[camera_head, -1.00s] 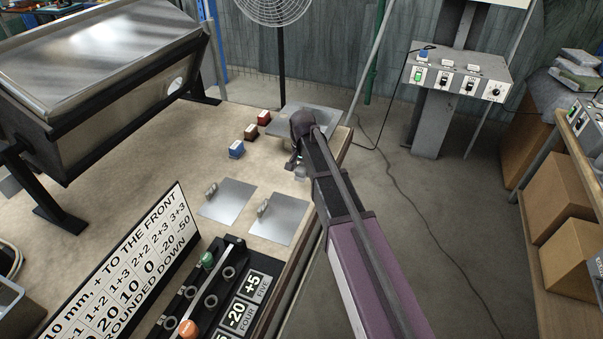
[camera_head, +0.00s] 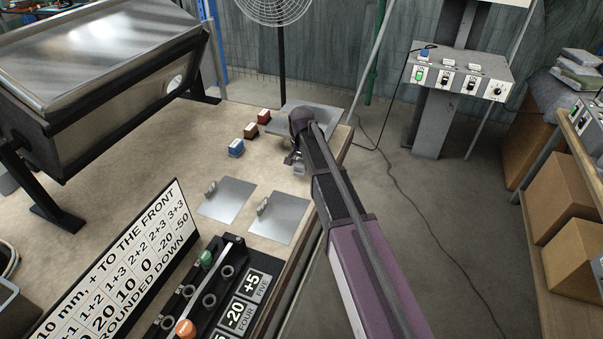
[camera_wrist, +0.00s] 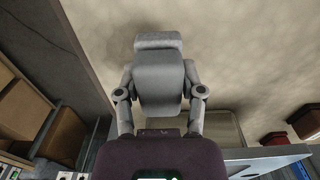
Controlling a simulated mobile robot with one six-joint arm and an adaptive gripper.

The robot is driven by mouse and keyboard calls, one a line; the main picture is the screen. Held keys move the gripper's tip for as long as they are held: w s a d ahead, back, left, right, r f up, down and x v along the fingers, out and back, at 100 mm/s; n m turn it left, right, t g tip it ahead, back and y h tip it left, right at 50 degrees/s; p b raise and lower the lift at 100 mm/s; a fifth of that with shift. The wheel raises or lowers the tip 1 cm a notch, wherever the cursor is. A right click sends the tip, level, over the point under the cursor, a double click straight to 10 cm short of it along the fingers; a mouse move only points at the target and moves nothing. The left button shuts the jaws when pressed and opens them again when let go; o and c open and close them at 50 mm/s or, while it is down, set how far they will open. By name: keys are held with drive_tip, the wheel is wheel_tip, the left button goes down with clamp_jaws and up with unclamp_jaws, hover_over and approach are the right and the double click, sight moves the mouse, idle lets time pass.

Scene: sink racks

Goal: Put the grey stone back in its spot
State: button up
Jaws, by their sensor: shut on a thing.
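My gripper (camera_head: 297,157) is near the table's right edge, beyond two grey metal plates. In the wrist view my gripper (camera_wrist: 160,92) is shut on the grey stone (camera_wrist: 159,72), a block with one finger on each side. In the head view the grey stone (camera_head: 299,169) shows as a small grey patch under the wrist, partly hidden by my arm. I cannot tell whether it touches the tabletop. A blue stone (camera_head: 236,149), a brown stone (camera_head: 251,131) and a red stone (camera_head: 264,117) stand in a slanting row left of my gripper.
The near plates, left (camera_head: 226,200) and right (camera_head: 279,218), each have a small upright piece at their left side. Another plate (camera_head: 325,117) lies behind my wrist. A black rack (camera_head: 212,288) and a number board (camera_head: 120,265) are nearer. A steel tank (camera_head: 110,70) stands left.

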sight(301, 161)
drive_tip(key=shift+f+b, duration=0.7)
drive_tip(key=shift+f, duration=0.3)
drive_tip(key=shift+f, duration=0.15)
drive_tip(key=o, duration=1)
wheel_tip(301, 161, up, 12)
drive_tip(key=p, duration=1.2)
drive_tip(key=shift+r, duration=0.2)
